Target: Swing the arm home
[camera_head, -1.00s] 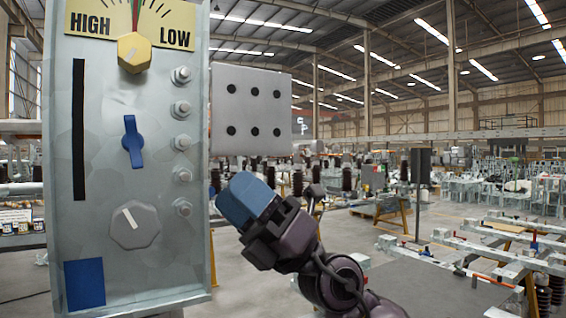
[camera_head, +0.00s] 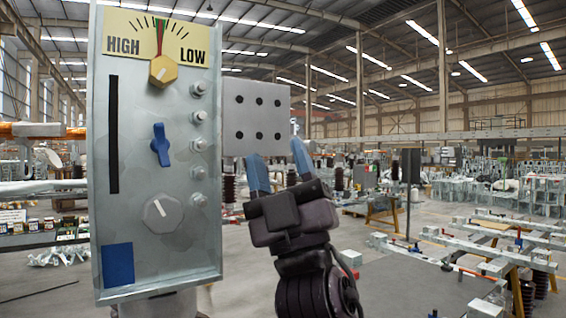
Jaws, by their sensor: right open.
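The grey isolator frame (camera_head: 130,215) stands upright at the left of the head view. On it are a HIGH/LOW dial with a yellow knob (camera_head: 163,71), a blue lever handle (camera_head: 160,146) tilted slightly from vertical, a grey round knob (camera_head: 162,212) and a blue square (camera_head: 118,265). A column of bolts runs down its right side. My right gripper (camera_head: 279,170) points up, right of the frame, with its two blue fingers apart and nothing seen between them. Its fingertips show in front of or close to the pale plate's lower edge. My left gripper is not in view.
A pale plate (camera_head: 256,117) with several dark holes sits just right of the frame. Behind are metal racks and beams (camera_head: 470,250) on the hall floor. Open grey floor (camera_head: 395,285) lies right of my arm.

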